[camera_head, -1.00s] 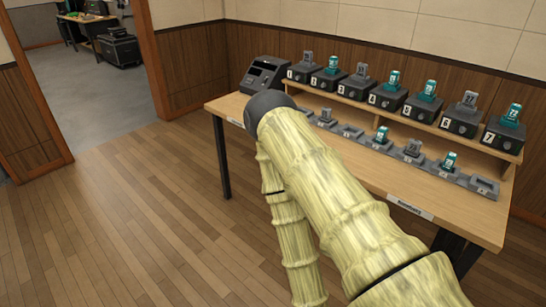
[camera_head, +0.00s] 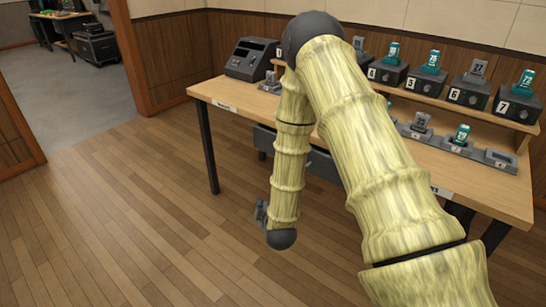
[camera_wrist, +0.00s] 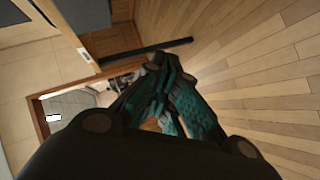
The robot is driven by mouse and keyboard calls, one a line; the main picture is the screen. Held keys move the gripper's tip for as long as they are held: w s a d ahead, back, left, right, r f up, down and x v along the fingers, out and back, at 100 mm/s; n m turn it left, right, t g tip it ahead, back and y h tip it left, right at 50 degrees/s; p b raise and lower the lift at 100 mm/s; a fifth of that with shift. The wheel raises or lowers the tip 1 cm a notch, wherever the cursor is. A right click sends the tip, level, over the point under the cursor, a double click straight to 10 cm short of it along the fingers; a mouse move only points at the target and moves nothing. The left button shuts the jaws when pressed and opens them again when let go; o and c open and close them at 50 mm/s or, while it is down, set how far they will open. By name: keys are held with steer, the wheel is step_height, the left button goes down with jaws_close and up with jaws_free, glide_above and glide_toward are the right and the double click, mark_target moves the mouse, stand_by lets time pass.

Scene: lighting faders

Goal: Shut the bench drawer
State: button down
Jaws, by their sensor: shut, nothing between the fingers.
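The bench (camera_head: 228,98) has a wooden top and dark legs. Its dark grey drawer (camera_head: 321,166) shows below the front edge, largely hidden behind my arm; how far it stands out is hard to tell. A dark grey panel at the top left of the wrist view seems to be the same drawer (camera_wrist: 86,14). My gripper (camera_wrist: 160,64) is shut and empty, its teal-padded fingers together. In the head view my gripper (camera_head: 262,213) hangs low in front of the bench, mostly hidden by my wrist, and appears apart from the drawer.
A dark console (camera_head: 252,58) stands at the bench's left end. Numbered black fader boxes (camera_head: 468,92) line a raised shelf, with teal and grey tagged pieces. A row of grey holders lies in front. The wooden floor (camera_head: 120,215) left of the bench is clear, towards a doorway.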

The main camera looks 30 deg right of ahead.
steer(key=w+d+r+n+t+h+b, duration=0.35)
steer(key=w+d+r, duration=0.4)
steer(key=r, duration=0.25)
steer(key=b, duration=0.2)
glide_toward(272, 137)
steer(key=w, duration=0.3)
steer(key=shift+w+d+f, duration=0.2)
steer(key=shift+w+d, duration=0.35)
steer(key=shift+d, duration=0.35)
steer(key=shift+w+d, duration=0.1)
